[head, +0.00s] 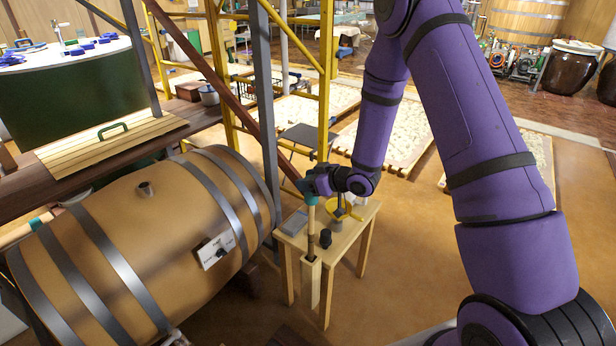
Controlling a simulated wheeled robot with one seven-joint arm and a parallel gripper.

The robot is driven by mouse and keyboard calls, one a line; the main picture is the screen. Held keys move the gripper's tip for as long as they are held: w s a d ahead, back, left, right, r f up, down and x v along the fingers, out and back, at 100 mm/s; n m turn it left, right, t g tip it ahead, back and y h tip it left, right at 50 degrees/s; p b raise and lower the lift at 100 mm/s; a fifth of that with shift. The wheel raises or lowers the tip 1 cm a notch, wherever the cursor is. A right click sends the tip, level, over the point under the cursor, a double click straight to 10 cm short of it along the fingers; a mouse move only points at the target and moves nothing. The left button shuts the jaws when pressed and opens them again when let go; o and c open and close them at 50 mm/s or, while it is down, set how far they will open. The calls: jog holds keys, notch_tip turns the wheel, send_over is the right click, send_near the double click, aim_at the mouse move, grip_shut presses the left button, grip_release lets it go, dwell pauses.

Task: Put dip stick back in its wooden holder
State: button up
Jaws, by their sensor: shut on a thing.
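The dip stick (311,222) is a thin upright rod, pale above and darker brown lower down. My gripper (311,196), with teal fingers, is shut on its upper end. The wooden holder (312,285) is a narrow pale upright box at the front edge of a small wooden table (346,252). The stick's lower end meets the holder's top in the picture. I cannot tell whether it is inside the holder or just above or in front of it. My wrist hides part of the table's back.
The small table bears a grey tray (294,222), a dark small jar (325,238) and a yellow item (344,212). A large banded barrel (165,210) lies close to the left. Yellow scaffold poles (324,95) rise behind. Floor to the table's right is clear.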

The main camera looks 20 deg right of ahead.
aim_at(308, 203)
jog(key=shift+f, duration=4.2)
notch_tip(308, 203, down, 10)
jog(key=shift+f, duration=0.1)
notch_tip(308, 203, down, 8)
jog(key=o, duration=1.1)
jog(key=v, duration=1.1)
jog(key=shift+w, duration=0.1)
